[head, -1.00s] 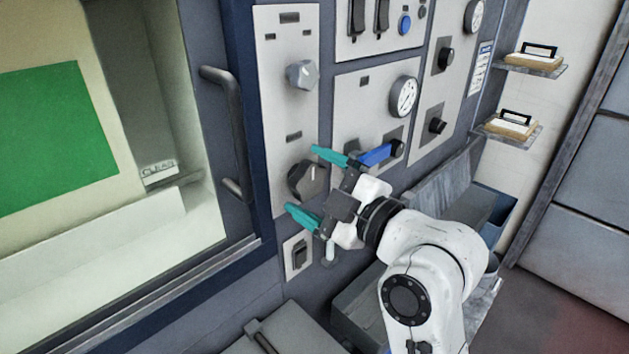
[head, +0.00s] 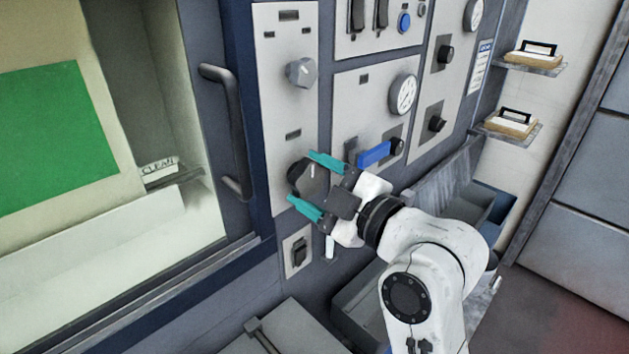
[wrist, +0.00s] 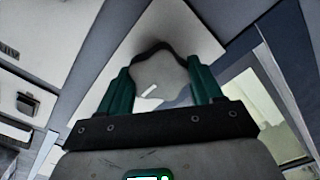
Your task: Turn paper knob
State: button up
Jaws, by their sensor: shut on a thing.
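A dark round knob (head: 305,177) with a pale pointer line sits low on the tall light panel (head: 283,120) beside the chamber. My gripper (head: 311,184) has its two teal fingers on either side of this knob, shut on it, one above and one below. In the wrist view the knob (wrist: 160,80) lies between the two fingers of my gripper (wrist: 161,88), its pale mark showing near its lower middle. A lighter grey knob (head: 301,72) is higher on the same panel. The labels are too small to read, so I cannot tell which knob is the paper one.
A dark vertical handle (head: 230,130) stands left of the panel. A blue lever (head: 374,154) and a gauge (head: 403,94) are to the right. A small switch (head: 299,250) sits below the knob. An open bin (head: 365,305) lies under my arm.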

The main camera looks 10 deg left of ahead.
jog(key=m+p, duration=0.2)
jog(key=m, duration=0.5)
jog(key=shift+r, duration=0.15)
jog(key=m+p, duration=0.3)
jog(key=m, duration=0.3)
jog(key=shift+m, duration=0.3)
dwell(0.3)
jog(key=o, duration=1)
jog(key=shift+a, duration=0.1)
jog(key=shift+o, duration=0.3)
